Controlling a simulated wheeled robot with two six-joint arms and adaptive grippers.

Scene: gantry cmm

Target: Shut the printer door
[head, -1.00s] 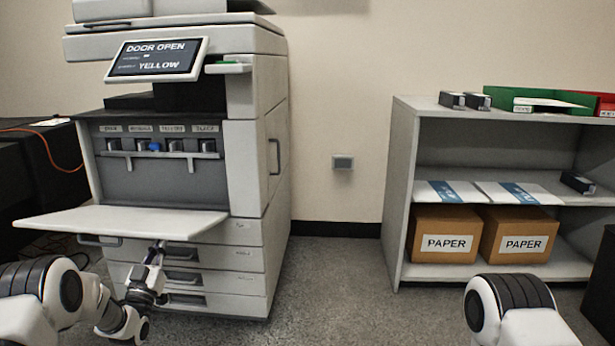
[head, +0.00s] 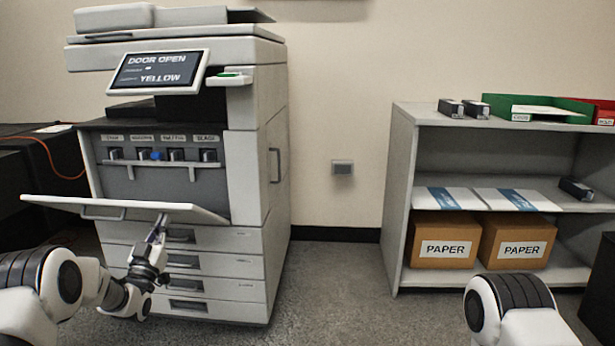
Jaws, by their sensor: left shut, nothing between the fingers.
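The printer (head: 250,190) stands at the left in the head view. Its front door (head: 130,207) is hinged low and tilted partly up, seen nearly edge-on. Behind it the toner bay (head: 165,182) is exposed, with several cartridge slots and one blue piece (head: 157,155). The screen (head: 158,70) reads "DOOR OPEN" and "YELLOW". My left gripper (head: 158,230) is shut and empty, its fingertips against or just under the door's underside, near the door's middle. My right gripper is out of view; only part of my right arm shows at the lower right.
A grey shelf unit (head: 401,200) on the right holds two paper boxes (head: 447,240), paper packs, dark cartridges and a green tray (head: 535,108). A dark table (head: 40,180) with an orange cable stands left of the printer. Floor between printer and shelf is clear.

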